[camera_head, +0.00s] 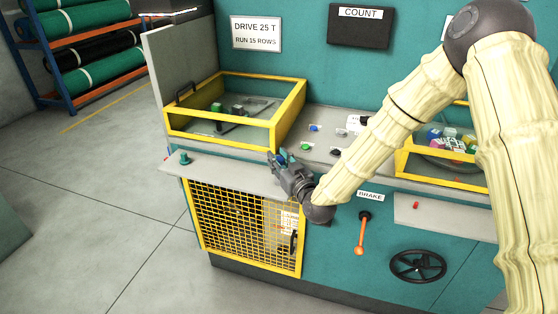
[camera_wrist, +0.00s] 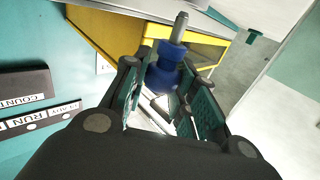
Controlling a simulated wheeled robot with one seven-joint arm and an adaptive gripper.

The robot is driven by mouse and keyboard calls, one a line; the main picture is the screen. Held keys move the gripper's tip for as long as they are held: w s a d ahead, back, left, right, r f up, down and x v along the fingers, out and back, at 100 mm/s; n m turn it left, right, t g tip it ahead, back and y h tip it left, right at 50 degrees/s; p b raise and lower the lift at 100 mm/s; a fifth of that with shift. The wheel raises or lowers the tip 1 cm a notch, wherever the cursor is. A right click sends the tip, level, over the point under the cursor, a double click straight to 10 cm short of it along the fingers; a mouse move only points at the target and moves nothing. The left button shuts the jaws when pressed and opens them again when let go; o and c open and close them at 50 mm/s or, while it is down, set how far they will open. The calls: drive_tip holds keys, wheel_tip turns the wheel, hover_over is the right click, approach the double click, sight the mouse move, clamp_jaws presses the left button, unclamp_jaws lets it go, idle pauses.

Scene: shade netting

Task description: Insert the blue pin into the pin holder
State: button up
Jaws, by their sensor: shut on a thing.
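My gripper (camera_head: 282,160) is shut on the blue pin, above the right end of the grey ledge (camera_head: 225,180) at the front of the teal machine. In the wrist view the blue pin (camera_wrist: 166,68) sits between the finger pads of my gripper (camera_wrist: 170,95), its bare metal tip pointing away from the palm. In the head view the pin is small and mostly hidden by the fingers. A small teal post (camera_head: 184,158) stands at the ledge's left end; I cannot tell whether it is the pin holder. It also shows in the wrist view (camera_wrist: 253,37).
A yellow-framed guard box (camera_head: 222,127) stands behind the ledge, with small parts inside. A yellow mesh door (camera_head: 243,228) is below. Buttons (camera_head: 306,147) lie to the right. An orange brake lever (camera_head: 361,236) and a black handwheel (camera_head: 418,266) are on the front.

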drive_tip(key=shift+f+b, duration=1.35)
drive_tip(key=shift+f, duration=0.15)
idle(1.2)
drive_tip(key=o, duration=1.1)
drive_tip(key=v, duration=1.2)
